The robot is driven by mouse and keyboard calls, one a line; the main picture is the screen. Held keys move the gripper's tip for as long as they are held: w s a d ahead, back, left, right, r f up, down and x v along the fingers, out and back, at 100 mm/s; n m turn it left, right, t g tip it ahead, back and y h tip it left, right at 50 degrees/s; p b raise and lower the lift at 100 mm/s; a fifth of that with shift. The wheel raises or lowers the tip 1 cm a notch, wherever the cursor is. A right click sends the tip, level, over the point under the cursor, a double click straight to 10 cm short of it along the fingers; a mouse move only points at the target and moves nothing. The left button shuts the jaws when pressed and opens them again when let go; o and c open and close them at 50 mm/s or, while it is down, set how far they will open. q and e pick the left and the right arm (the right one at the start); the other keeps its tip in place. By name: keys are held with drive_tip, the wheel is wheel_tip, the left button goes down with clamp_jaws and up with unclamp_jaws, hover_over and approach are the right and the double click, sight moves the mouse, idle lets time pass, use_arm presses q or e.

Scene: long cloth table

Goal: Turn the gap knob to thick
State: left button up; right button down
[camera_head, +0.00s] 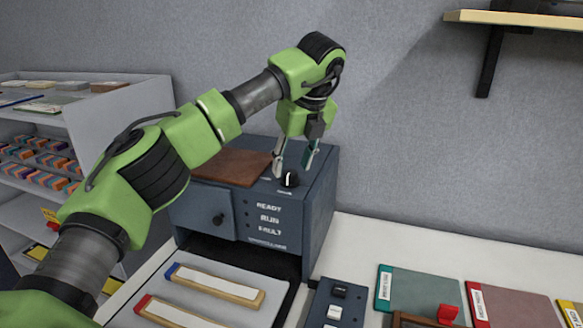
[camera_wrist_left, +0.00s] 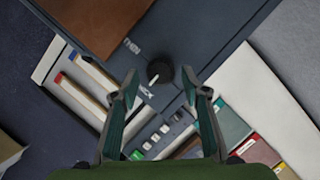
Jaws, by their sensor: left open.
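The gap knob (camera_head: 290,179) is a small round black knob on top of the dark blue-grey machine (camera_head: 318,195). It also shows in the left wrist view (camera_wrist_left: 165,74), with a white pointer mark towards the lower left. Small white lettering sits beside it in that view: one label at the upper left and one below left that seems to end in "CK". My left gripper (camera_head: 292,168) is open and points down over the knob. In the wrist view its fingertips lie either side of the knob; I see no contact. My right gripper is not in view.
A brown panel (camera_head: 233,166) lies on the machine beside the knob. The machine's front has a drawer knob (camera_head: 218,219) and READY, RUN and FAULT labels. A tray (camera_head: 235,308) with two strips, a switch box (camera_head: 335,305) and coloured books (camera_head: 422,289) lie in front. A wall shelf (camera_head: 520,18) is at upper right.

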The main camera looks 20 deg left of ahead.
use_arm(q)
drive_tip(key=v, duration=1)
drive_tip(key=shift+s, duration=0.1)
